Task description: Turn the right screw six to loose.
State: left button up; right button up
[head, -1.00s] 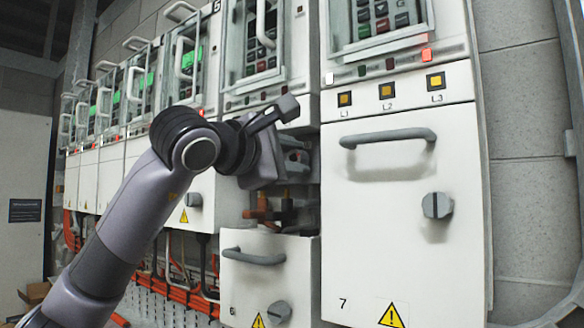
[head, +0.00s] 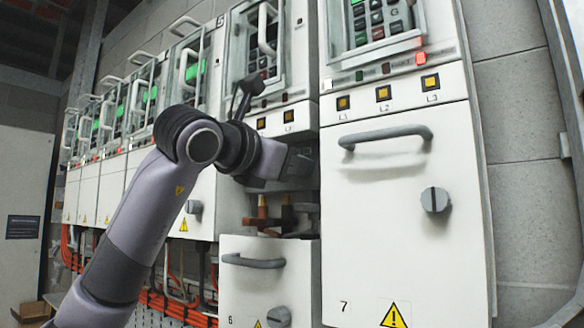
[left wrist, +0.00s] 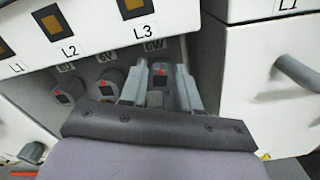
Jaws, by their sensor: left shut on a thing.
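The right screw (left wrist: 159,84), a round grey head with a red mark and a dark socket, sits under the label 6W in the left wrist view. My left gripper (left wrist: 160,88) is shut on it, one finger on each side; the red mark is near the top. The middle screw (left wrist: 110,82) under 6V and the left screw (left wrist: 68,88) are to its left, each with a red mark. In the head view my left gripper (head: 300,168) reaches into the opening of cabinet 6, and my wrist hides the screws.
The cover of cabinet 6 (head: 285,290) sits lowered below the opening, with copper-coloured parts (head: 264,218) above it. Cabinet 7 (head: 375,270), shut, with a handle and a knob, stands close on the right. More cabinets run off left.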

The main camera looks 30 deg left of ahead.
pick_arm(q)
jog(key=shift+n, duration=0.6)
pick_arm(e)
jog(key=shift+f, duration=0.15)
pick_arm(q)
jog(key=o, duration=0.8)
jog(key=shift+c, duration=0.2)
jog(key=s+b, duration=0.1)
jog(key=s, duration=0.6)
jog(key=shift+a+b, duration=0.4)
jog(key=shift+a, duration=0.05)
pick_arm(e)
jog(key=shift+w+a+f, duration=0.2)
jog(key=shift+f, duration=0.1)
jog(key=shift+s+d+f, duration=0.1)
